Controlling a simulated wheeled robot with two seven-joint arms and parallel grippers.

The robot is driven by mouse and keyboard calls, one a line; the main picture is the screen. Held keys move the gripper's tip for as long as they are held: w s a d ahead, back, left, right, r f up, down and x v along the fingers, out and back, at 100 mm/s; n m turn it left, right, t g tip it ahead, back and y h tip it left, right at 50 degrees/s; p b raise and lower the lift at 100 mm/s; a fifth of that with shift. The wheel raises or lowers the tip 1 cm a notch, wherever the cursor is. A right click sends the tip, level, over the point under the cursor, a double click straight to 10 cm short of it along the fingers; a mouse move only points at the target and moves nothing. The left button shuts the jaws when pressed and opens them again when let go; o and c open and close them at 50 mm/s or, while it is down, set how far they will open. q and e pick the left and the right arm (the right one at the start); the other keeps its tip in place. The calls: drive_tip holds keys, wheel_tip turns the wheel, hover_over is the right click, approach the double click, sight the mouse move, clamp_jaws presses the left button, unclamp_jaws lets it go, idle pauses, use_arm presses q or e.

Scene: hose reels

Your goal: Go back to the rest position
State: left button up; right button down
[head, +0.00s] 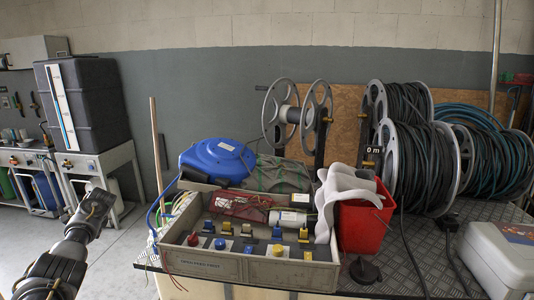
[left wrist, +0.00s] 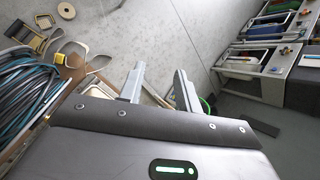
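My left gripper (left wrist: 160,88) shows in the left wrist view with its two fingers apart and nothing between them. In the head view my left arm comes in at the lower left, and the left gripper (head: 100,203) is at its end, left of the grey crate and apart from it, over the floor. My right gripper is in neither view.
A metal-topped table (head: 400,262) bears a grey crate (head: 222,266) with plugs, a blue reel (head: 217,160), a red bucket (head: 362,222) and large hose reels (head: 425,160). A pale case (head: 500,262) is at the right edge. Clear floor (head: 118,255) lies left.

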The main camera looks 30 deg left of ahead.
use_arm(q)
drive_tip(key=s+a+f+t+y, duration=0.1)
drive_tip(key=s+f+y, duration=0.1)
drive_tip(key=s+f, duration=0.55)
drive_tip(key=s+a+f+t+y, duration=0.15)
drive_tip(key=s+f, duration=0.35)
drive_tip(key=f, duration=0.6)
drive_tip(key=s+d+f+t+h, duration=0.25)
drive_tip(key=s+f, duration=0.75)
drive_tip(key=s, duration=0.5)
drive_tip(key=s+d+f+n+g+h, duration=0.1)
drive_tip(key=s+d+f+h, duration=0.15)
drive_tip(key=d+f, duration=0.95)
drive_tip(key=s+d+f+n+g+h, duration=0.1)
drive_tip(key=s+d+f, duration=0.2)
drive_tip(key=d+f, duration=0.85)
drive_tip(key=s+d+f+h, duration=0.1)
drive_tip(key=d+f+h, duration=0.1)
drive_tip(key=d, duration=1.6)
drive_tip(key=s+d+f+n+h, duration=0.1)
drive_tip(key=d+f+h, duration=0.1)
drive_tip(key=d, duration=1.7)
drive_tip(key=shift+s, duration=0.25)
drive_tip(key=shift+a+h, duration=0.1)
drive_tip(key=shift+h, duration=0.15)
